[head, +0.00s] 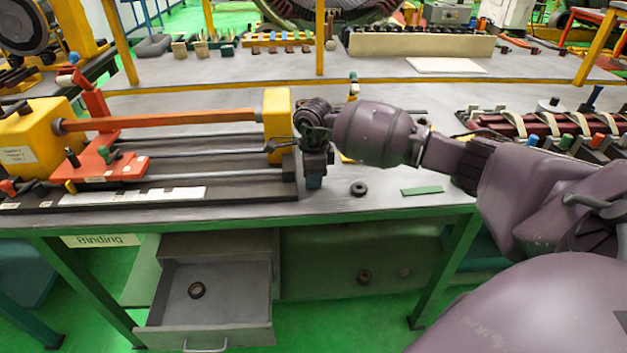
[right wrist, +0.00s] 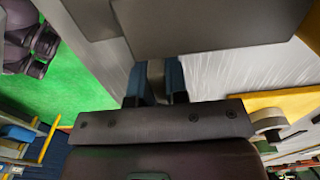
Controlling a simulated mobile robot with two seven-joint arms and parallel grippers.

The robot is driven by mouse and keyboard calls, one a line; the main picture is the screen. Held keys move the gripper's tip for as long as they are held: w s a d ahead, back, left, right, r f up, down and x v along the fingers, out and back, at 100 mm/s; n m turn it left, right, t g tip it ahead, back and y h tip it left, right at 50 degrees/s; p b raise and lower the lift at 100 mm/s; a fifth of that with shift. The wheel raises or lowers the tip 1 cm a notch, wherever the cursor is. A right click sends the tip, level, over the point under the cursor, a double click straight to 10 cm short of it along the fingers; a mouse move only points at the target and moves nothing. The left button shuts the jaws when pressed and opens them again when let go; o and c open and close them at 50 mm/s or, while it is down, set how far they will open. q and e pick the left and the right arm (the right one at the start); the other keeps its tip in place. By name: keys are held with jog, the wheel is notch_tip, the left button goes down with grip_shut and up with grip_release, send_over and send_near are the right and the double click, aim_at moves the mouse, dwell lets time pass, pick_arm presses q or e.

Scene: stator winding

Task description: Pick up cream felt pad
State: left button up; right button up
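A flat cream sheet (head: 447,65), which looks like the cream felt pad, lies on the rear bench in the head view. I cannot confirm its material. My right gripper (head: 314,183) points down near the right end of the dark machine base, well in front of and left of that sheet. In the right wrist view its two blue fingers (right wrist: 155,82) stand apart with a narrow gap. A grey slab hides their far ends, and no pad shows between them. My left gripper is not in view.
A green strip (head: 422,190) and a black ring (head: 358,188) lie on the front table. The yellow-ended machine (head: 278,122) with an orange bar stands left of my right gripper. A coil rack (head: 545,125) stands at right. An open drawer (head: 212,295) holds a ring.

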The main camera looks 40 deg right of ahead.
grip_shut()
notch_tip(320, 180, up, 20)
jog(key=p, duration=0.1)
dwell(0.3)
jog(key=s+a+f+n, duration=0.6)
jog(key=a+n, duration=0.2)
jog(key=n, duration=0.4)
jog(key=s+a+f+n, duration=0.7)
jog(key=a+n, duration=0.2)
jog(key=n, duration=0.3)
jog(key=shift+a+f, duration=0.2)
jog(key=shift+f, duration=0.05)
